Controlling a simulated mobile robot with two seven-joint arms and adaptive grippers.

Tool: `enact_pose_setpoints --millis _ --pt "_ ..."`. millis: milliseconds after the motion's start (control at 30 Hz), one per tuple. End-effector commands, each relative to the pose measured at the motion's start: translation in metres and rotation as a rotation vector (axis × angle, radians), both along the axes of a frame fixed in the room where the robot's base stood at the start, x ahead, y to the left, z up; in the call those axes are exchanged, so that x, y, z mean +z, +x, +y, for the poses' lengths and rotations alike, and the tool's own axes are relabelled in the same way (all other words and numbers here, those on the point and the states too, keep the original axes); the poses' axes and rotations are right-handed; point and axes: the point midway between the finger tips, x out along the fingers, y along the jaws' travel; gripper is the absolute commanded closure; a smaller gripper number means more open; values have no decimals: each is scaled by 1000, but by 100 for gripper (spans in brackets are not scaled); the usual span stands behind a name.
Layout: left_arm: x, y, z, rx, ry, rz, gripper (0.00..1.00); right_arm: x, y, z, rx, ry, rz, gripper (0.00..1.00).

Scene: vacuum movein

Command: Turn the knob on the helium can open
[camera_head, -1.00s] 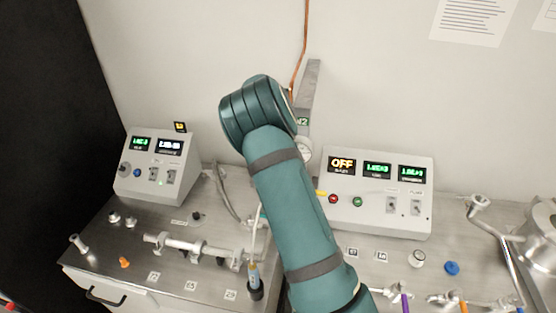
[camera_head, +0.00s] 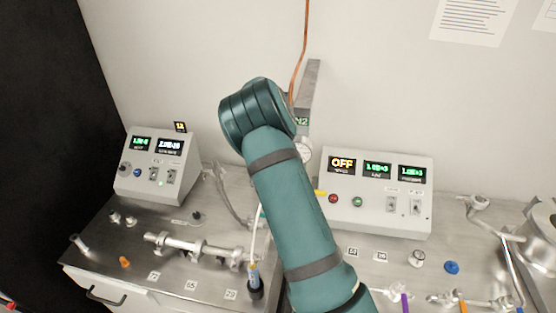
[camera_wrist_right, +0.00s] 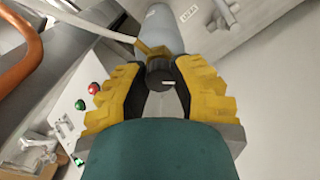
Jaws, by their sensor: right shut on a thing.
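In the right wrist view, my right gripper (camera_wrist_right: 161,80) has its yellow, ribbed fingers closed on a dark round knob (camera_wrist_right: 160,72) with a small white mark. The knob sits in front of a brass-coloured fitting (camera_wrist_right: 150,49). Behind it is a grey-blue cylinder (camera_wrist_right: 163,26), which appears to be the helium can. In the head view, my teal right arm covers the gripper, the knob and the can. My left gripper is in neither view.
A control box (camera_head: 376,204) with lit displays stands right of my arm; another (camera_head: 155,172) stands at the left. A pipe assembly (camera_head: 190,249) lies on the metal bench. A copper tube (camera_head: 299,65) runs up the wall. A gauge (camera_head: 304,151) is close beside my arm.

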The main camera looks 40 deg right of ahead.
Motion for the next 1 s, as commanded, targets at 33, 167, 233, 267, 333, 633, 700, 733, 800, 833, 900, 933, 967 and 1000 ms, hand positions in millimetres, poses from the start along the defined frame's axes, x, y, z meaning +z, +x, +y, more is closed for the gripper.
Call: enact_pose_setpoints --millis 33,167,233,267,333,633,700,733,800,833,900,933,967,1000 --pt "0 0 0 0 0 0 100 0 0 -1 -17 -1 0 100" --pt "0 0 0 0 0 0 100 0 0 -1 -82 -1 0 100" --pt "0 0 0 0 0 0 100 0 0 -1 -131 -1 0 100" --pt "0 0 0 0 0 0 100 0 0 -1 -154 -1 0 100" --pt "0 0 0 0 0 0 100 0 0 -1 -214 -1 -1 100" --pt "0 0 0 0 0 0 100 0 -1 -1 -498 -1 -1 100" --pt "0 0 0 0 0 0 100 0 -1 -1 -564 -1 -1 100" --pt "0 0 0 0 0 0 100 0 -1 -1 -593 -1 -1 100" --pt "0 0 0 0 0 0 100 0 -1 -1 -659 -2 -1 100" --pt "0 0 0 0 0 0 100 0 -1 -1 -687 -2 -1 100" --pt "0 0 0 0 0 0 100 0 -1 -1 -753 -2 -1 100" --pt "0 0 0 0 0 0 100 0 -1 -1 -782 -2 -1 100" --pt "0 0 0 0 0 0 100 0 -1 -1 -811 -2 -1 100" --pt "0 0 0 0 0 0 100 0 -1 -1 -848 -2 0 100"
